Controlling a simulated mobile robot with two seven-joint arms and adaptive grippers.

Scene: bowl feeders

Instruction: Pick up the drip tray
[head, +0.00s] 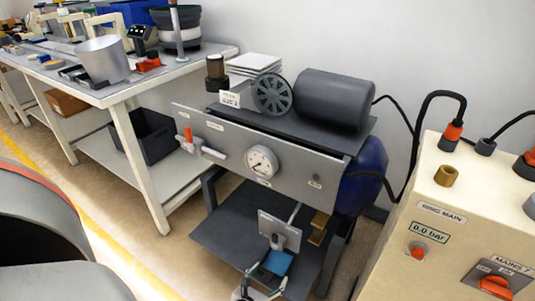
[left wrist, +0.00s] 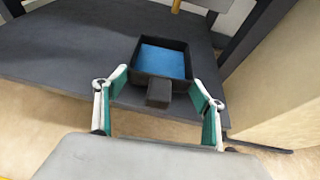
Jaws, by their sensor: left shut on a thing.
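The drip tray is a small dark, square, open tray with a blue inside and a stubby dark block on its front. It shows in the left wrist view (left wrist: 162,60) and low in the head view (head: 278,262). My left gripper (left wrist: 160,78) has one finger at each side of the tray's front end and is shut on it; it also shows in the head view (head: 262,284). The tray is over the front part of the grey lower shelf (head: 222,238); I cannot tell whether it touches the shelf. My right gripper is not in view.
A cream control cabinet (head: 440,200) stands close on the right. A white workbench (head: 120,88) stands at left, with open floor in front.

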